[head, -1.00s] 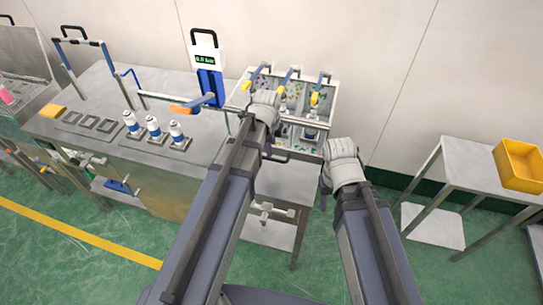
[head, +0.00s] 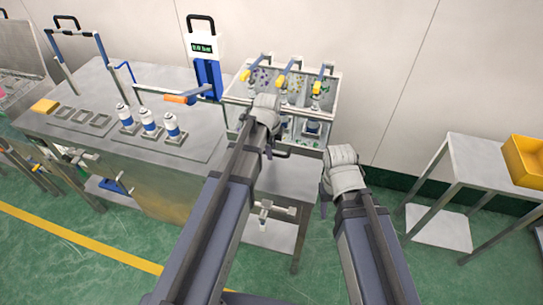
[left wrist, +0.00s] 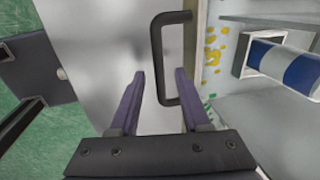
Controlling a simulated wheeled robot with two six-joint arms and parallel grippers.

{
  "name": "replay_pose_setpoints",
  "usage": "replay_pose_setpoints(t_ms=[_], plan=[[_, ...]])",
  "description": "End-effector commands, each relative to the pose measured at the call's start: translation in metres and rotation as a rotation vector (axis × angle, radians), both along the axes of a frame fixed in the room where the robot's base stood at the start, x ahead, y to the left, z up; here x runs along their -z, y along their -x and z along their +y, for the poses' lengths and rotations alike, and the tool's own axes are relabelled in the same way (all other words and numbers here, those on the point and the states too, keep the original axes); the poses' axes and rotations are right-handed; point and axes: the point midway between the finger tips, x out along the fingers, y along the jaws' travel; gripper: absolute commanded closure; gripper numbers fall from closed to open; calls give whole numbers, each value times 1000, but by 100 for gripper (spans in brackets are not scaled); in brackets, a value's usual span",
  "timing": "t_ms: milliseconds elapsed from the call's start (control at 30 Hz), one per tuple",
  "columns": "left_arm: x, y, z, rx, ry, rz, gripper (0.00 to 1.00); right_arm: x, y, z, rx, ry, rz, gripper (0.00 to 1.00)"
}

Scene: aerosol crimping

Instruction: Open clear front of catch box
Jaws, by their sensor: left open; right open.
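The catch box (head: 331,98) stands at the back centre in the head view, at the right end of the workbench. Its clear front is hard to make out. A black handle (left wrist: 157,60) stands at the box front in the left wrist view. My left gripper (head: 268,148) is at the box front; in the left wrist view its two fingers (left wrist: 162,88) are apart, with the handle's long bar between them in the picture. I cannot tell whether they touch it. My right gripper (head: 323,196) is open and empty, right of the box and lower in the picture.
Yellow-tipped clamps (head: 283,80) sit over the box. A side table (head: 480,155) with a yellow bin (head: 525,160) is at the right.

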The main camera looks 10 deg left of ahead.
Motion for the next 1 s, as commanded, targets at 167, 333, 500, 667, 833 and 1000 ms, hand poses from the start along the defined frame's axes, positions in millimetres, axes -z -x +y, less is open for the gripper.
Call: replay_pose_setpoints(t_ms=[167,333,500,667,833,1000], plan=[[10,-2,0,0,0,0,53,9,0,0,0,0,0,50],[8,-2,0,0,0,0,53,8,0,0,0,0,0,50],[8,-2,0,0,0,0,68,8,0,0,0,0,0,50],[8,-2,0,0,0,0,86,8,0,0,0,0,0,50],[8,-2,0,0,0,0,100,8,0,0,0,0,0,50],[8,-2,0,0,0,0,100,8,0,0,0,0,0,50]])
